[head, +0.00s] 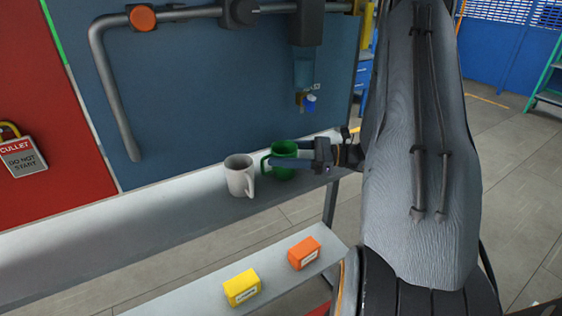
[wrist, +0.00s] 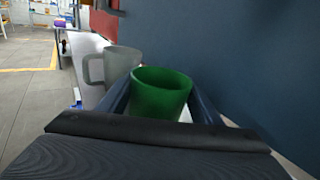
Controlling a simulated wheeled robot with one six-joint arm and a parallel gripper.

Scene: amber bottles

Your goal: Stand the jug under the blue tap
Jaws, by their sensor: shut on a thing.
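A green jug (head: 283,172) stands upright at the right end of the grey shelf (head: 150,216) in the head view. My gripper (head: 283,163) reaches in from the right and is shut on it. In the wrist view the green jug (wrist: 160,92) sits between the two dark fingers. I cannot tell whether its base touches the shelf. The blue tap (head: 309,103) hangs from a pipe fitting on the blue panel, above and a little right of the jug.
A white mug (head: 240,176) stands close to the left of the green jug. A lower shelf holds a yellow box (head: 241,287) and an orange box (head: 304,253). The upper shelf is clear to the left. A grey pipe (head: 108,88) runs along the panel.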

